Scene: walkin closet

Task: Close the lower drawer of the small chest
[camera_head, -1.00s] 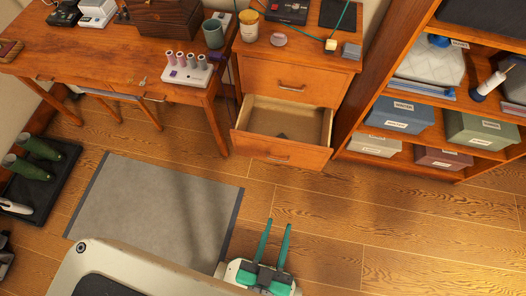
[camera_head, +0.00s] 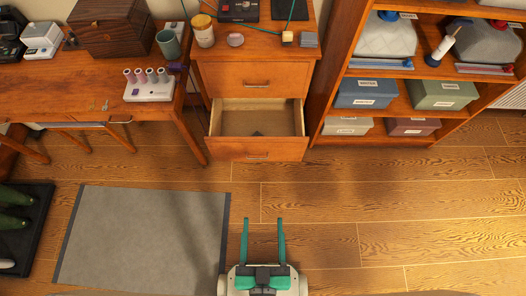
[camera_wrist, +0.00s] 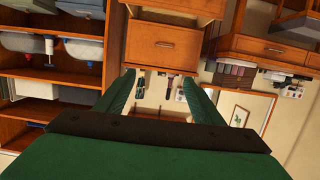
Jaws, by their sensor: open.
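The small wooden chest (camera_head: 256,78) stands between the desk and the shelf unit in the head view. Its lower drawer (camera_head: 257,149) is pulled out, and a small dark thing lies inside. The upper drawer is shut. My gripper (camera_head: 263,222) has two green fingers apart with nothing between them. It is in front of the lower drawer, apart from it, over the wood floor. In the wrist view, which looks upside down, the chest (camera_wrist: 165,42) shows beyond and between the open fingers.
The desk (camera_head: 60,90) is left of the chest, with a white spool stand (camera_head: 150,90) on it. The shelf unit (camera_head: 395,125) with boxes is on the right. A grey mat (camera_head: 140,235) lies at left. The floor before the drawer is clear.

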